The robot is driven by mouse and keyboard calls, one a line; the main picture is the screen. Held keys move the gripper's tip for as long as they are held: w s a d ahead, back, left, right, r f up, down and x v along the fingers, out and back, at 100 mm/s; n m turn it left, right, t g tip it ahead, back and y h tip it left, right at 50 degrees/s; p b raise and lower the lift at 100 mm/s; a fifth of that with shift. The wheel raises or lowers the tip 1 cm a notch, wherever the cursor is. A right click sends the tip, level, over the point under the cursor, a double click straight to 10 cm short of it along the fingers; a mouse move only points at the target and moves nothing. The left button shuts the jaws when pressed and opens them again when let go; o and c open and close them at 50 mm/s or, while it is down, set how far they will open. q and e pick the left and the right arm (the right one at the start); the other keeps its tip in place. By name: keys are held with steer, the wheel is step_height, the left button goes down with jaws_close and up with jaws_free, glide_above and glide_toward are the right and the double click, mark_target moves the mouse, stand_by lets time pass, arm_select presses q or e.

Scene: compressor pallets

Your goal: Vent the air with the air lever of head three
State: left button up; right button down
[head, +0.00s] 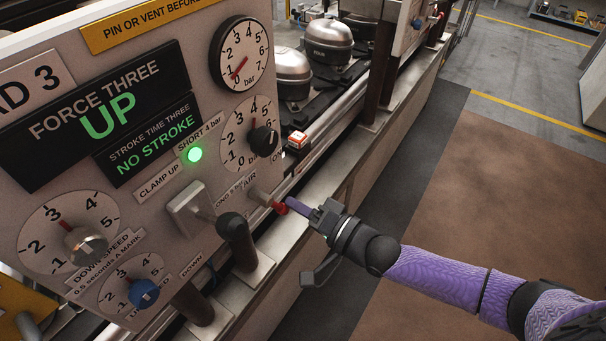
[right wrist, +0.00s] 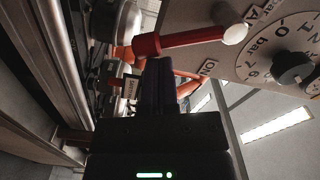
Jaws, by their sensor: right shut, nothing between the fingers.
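The air lever (head: 279,207) of head three is a short red handle at the lower right of the panel, by the partly hidden AIR label. In the right wrist view the red lever (right wrist: 185,39) lies across the top, with a pale round end at right. An ON label shows beside it. My right gripper (head: 300,207) is shut and empty, its purple fingertips close to the lever's red end. In the wrist view its dark fingers (right wrist: 160,80) point at the thick red end; whether they touch it I cannot tell. My left gripper is not in view.
The head three panel (head: 150,205) reads FORCE THREE UP and NO STROKE, with a green lamp (head: 195,154) lit. A round bar gauge (head: 240,58) sits above. A black-handled lever (head: 237,240) stands left of the air lever. Metal compressors (head: 292,75) stand behind. Floor at right is open.

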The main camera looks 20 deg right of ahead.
steer(key=m, duration=0.1)
steer(key=a+f+m, duration=0.1)
steer(key=shift+s+m, duration=0.3)
steer(key=shift+s, duration=0.05)
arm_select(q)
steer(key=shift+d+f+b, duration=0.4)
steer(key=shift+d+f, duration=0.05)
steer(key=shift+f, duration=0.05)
arm_select(e)
steer(key=shift+s+a+f+m, duration=0.15)
steer(key=shift+s+a+m, duration=0.1)
steer(key=shift+m, duration=0.4)
steer(key=shift+s+a+f+m, duration=0.1)
steer(key=shift+s+a+m, duration=0.15)
steer(key=shift+m, duration=0.4)
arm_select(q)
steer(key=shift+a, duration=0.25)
